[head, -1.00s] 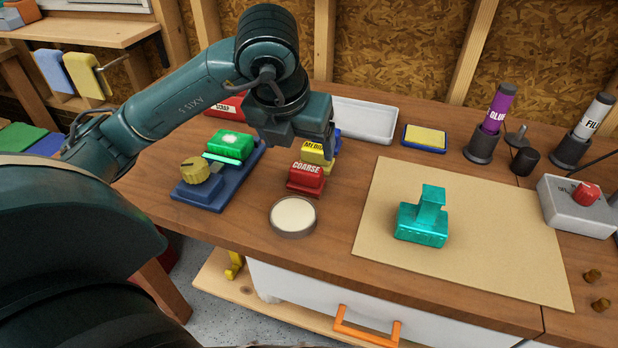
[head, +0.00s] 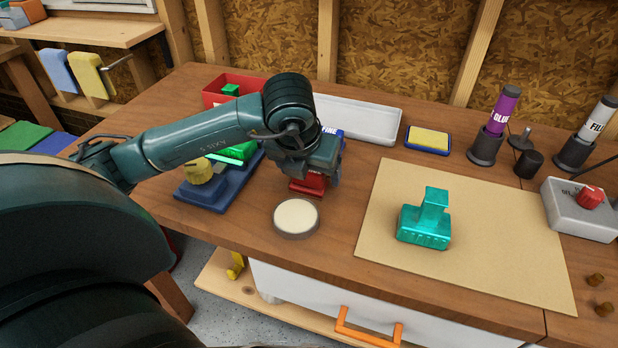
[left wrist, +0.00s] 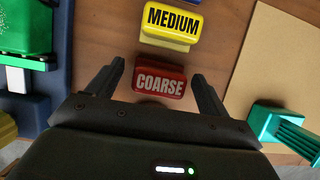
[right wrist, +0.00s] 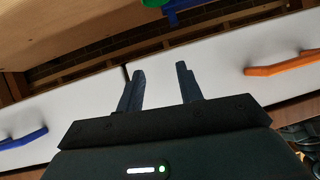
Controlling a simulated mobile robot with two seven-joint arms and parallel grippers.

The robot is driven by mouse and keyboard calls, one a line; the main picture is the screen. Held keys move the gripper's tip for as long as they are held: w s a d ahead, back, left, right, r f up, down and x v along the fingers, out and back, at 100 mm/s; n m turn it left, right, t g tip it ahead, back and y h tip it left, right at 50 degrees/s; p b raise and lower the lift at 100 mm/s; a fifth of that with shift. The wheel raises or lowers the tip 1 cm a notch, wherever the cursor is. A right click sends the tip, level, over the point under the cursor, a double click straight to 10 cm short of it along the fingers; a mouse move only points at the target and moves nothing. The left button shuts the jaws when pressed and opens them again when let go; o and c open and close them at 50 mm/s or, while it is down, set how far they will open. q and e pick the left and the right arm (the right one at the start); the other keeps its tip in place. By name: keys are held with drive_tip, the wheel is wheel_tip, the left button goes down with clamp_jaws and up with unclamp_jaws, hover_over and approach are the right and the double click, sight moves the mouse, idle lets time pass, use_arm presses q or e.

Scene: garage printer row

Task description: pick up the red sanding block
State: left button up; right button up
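The red sanding block (left wrist: 160,82), labelled COARSE, sits on the wooden bench. In the head view the red block (head: 307,185) is partly hidden under my left gripper (head: 312,172). In the left wrist view my left gripper (left wrist: 162,80) is open, one finger on each side of the block; I cannot tell whether either finger touches it. My right gripper (right wrist: 161,82) is open and empty, in front of white drawer fronts.
A yellow MEDIUM block (left wrist: 171,22) stands just behind the red one. A round pale-topped tin (head: 297,217) is close in front. A blue-based fixture (head: 207,195) stands left. A teal printed part (head: 424,225) sits on a tan mat (head: 500,250) at right.

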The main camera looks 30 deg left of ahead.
use_arm(q)
drive_tip(key=c, duration=1)
drive_tip(key=shift+c, duration=0.2)
drive_tip(key=shift+r, duration=0.15)
wheel_tip(320, 180, up, 10)
drive_tip(key=shift+f, duration=0.1)
drive_tip(key=o, duration=0.4)
drive_tip(key=shift+c, duration=1.4)
